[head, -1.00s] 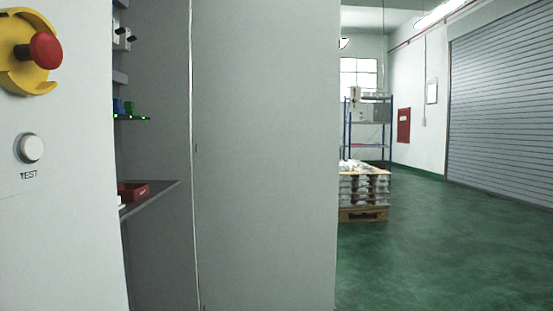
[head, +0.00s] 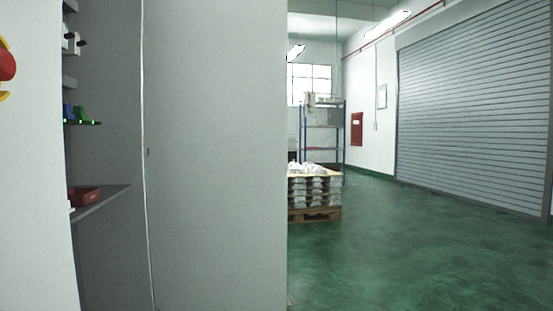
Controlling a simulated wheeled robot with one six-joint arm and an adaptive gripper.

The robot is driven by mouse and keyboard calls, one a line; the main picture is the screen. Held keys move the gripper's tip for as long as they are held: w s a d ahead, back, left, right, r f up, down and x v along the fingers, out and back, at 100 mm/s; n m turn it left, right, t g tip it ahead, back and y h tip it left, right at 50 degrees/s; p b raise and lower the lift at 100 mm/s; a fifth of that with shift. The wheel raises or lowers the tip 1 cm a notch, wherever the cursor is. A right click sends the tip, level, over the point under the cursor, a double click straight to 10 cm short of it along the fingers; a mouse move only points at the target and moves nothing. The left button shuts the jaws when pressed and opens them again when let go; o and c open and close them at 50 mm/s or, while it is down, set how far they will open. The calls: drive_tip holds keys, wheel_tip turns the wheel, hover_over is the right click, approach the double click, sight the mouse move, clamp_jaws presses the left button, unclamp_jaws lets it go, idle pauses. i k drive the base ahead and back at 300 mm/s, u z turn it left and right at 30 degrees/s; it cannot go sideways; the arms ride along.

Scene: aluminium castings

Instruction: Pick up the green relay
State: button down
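A small green block (head: 80,113), which looks like the green relay, sits on a narrow rail with green lights inside the grey cabinet at the left of the head view. A blue block (head: 68,111) stands just left of it, partly hidden by the white panel edge. My gripper is not in view.
A red tray (head: 85,196) rests on a grey shelf (head: 112,198) low in the cabinet. The grey cabinet door (head: 215,160) fills the middle. A pallet of castings (head: 314,192) stands behind to the right. Green floor (head: 420,255) is clear at the right.

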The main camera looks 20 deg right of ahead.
sight(78, 109)
drive_tip(key=z, duration=0.8)
drive_tip(key=i, duration=6)
drive_tip(key=u, duration=4.7)
drive_tip(key=i, duration=1)
